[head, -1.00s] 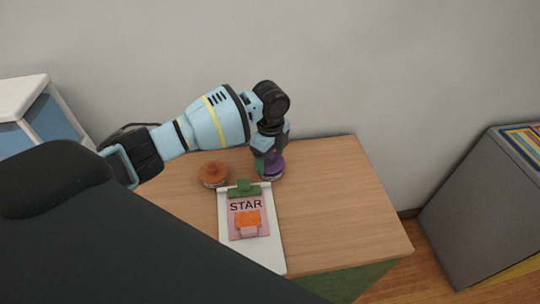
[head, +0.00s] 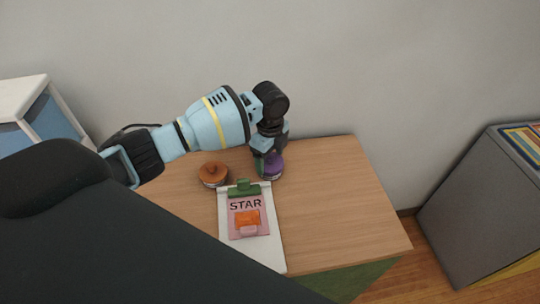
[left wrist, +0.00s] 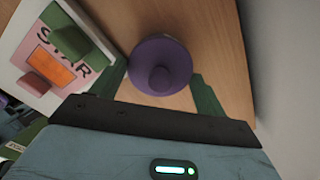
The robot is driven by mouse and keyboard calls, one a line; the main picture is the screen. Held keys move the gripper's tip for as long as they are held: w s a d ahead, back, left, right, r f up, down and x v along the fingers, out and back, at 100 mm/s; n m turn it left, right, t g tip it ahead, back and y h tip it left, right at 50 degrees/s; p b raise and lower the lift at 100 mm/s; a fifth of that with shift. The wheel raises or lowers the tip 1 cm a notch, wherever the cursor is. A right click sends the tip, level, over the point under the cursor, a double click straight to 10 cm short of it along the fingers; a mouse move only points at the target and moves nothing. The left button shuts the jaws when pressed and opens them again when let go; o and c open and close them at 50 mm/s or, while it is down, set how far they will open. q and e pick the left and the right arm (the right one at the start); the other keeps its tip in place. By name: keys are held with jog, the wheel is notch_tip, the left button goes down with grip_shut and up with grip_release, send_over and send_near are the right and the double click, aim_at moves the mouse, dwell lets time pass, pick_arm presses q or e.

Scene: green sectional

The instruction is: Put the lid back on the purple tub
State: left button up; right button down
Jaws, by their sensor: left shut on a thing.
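My left gripper (head: 265,160) points down at the table's far side, its green fingers on either side of a round purple piece (head: 274,165). In the left wrist view this purple piece is a disc with a central knob (left wrist: 160,77), like a lid, and the gripper is shut on it. A pale band shows under the purple in the head view. The gripper hides part of it, so I cannot tell whether the lid is seated on a tub or just above one. My right gripper is not in view.
An orange-brown knobbed round container (head: 213,173) stands left of the gripper. A white clipboard (head: 264,257) with a STAR sheet and green clip lies in front. The wooden table (head: 335,210) is clear to the right. A wall rises behind; a grey cabinet (head: 475,215) stands at right.

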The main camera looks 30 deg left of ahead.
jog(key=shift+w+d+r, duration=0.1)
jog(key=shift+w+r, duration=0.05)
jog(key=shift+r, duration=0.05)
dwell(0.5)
pick_arm(q)
jog(key=o, duration=1)
jog(key=shift+o, duration=0.2)
jog(key=shift+r, duration=0.1)
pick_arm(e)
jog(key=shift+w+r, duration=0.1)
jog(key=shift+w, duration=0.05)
pick_arm(q)
jog(key=shift+r+p, duration=1.05)
jog(key=shift+r, duration=0.95)
jog(key=shift+r+p, duration=0.5)
jog(key=shift+r, duration=0.9)
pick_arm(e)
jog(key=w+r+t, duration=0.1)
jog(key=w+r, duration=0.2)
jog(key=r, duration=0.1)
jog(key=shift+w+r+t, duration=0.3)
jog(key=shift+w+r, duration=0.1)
